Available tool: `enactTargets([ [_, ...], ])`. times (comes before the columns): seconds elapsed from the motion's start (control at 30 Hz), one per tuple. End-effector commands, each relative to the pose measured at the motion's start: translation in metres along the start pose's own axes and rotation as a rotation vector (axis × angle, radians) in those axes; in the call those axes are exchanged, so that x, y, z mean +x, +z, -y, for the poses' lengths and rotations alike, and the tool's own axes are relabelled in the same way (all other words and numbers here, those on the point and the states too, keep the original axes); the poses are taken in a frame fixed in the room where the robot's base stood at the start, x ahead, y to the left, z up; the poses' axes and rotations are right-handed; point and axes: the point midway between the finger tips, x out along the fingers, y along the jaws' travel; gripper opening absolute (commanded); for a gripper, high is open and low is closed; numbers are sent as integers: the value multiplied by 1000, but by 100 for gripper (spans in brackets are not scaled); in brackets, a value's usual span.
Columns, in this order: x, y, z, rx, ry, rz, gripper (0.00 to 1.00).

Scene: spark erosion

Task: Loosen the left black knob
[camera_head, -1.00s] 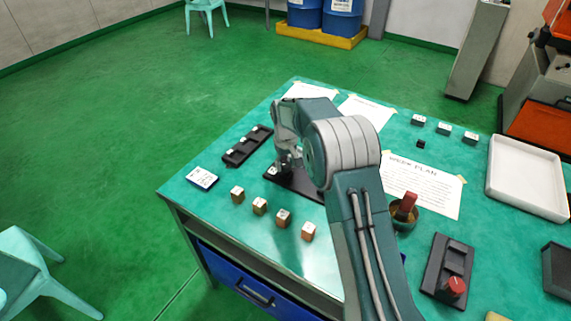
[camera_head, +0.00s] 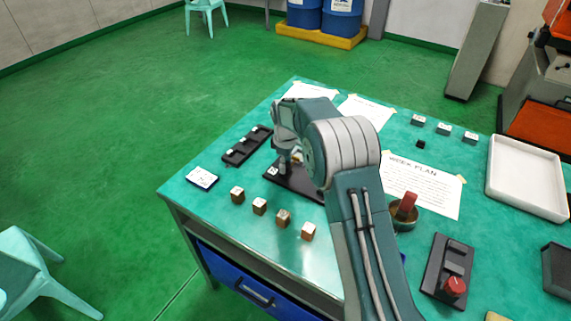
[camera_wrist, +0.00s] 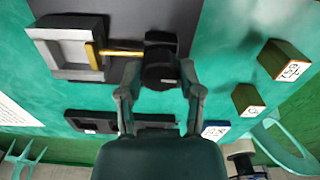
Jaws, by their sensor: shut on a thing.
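The black knob (camera_wrist: 161,70) shows in the wrist view, on a dark base plate (camera_wrist: 128,72). My gripper (camera_wrist: 157,84) has one finger on each side of the knob and is shut on it. A brass-coloured rod (camera_wrist: 122,52) runs from beside the knob to a grey square frame (camera_wrist: 68,52). In the head view my gripper (camera_head: 284,166) is low over the dark plate (camera_head: 302,184) near the table's left part. The knob is hidden there by my gripper and arm. I see no second black knob clearly.
Several small labelled blocks (camera_head: 260,206) stand in a row near the table's front edge. A black slotted tray (camera_head: 247,146) lies left of the plate, with a white labelled card (camera_head: 202,177) nearby. A fixture with a red knob (camera_head: 454,287) is at right.

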Motion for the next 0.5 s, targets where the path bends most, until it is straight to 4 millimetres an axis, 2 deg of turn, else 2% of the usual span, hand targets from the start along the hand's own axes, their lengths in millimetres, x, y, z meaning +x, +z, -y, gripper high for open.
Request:
enactTargets([
  [0.5, 0, -2, -2, -33, 7, -5, 0],
])
